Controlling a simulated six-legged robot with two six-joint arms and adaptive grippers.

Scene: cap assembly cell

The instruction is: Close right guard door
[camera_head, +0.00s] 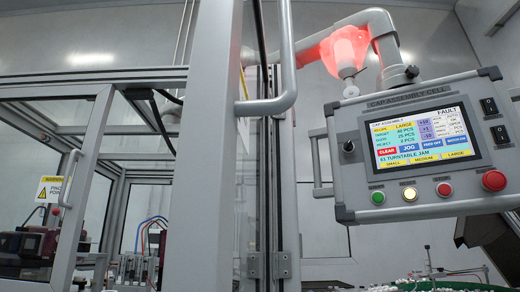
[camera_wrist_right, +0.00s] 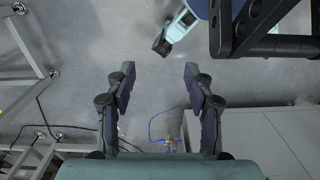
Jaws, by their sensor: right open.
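The right guard door (camera_head: 212,150) fills the middle of the head view. Its wide grey stile is close to me, and it appears to stand open, swung toward me. Its bent grey bar handle (camera_head: 289,62) sticks out to the right of the stile near the top. Hinges (camera_head: 268,265) show low down, right of the stile. My right gripper (camera_wrist_right: 158,78) is open and empty in the right wrist view, over bare grey floor, with no door or handle between its fingers. It does not show in the head view. My left gripper is in neither view.
A control panel (camera_head: 408,200) showing a fault hangs at the right, under a red-lit beacon (camera_head: 343,52). Another framed door with a handle (camera_head: 70,180) and a warning sign (camera_head: 49,189) is at the left. Grey frame legs (camera_wrist_right: 28,55) and a cabinet (camera_wrist_right: 235,130) flank the floor.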

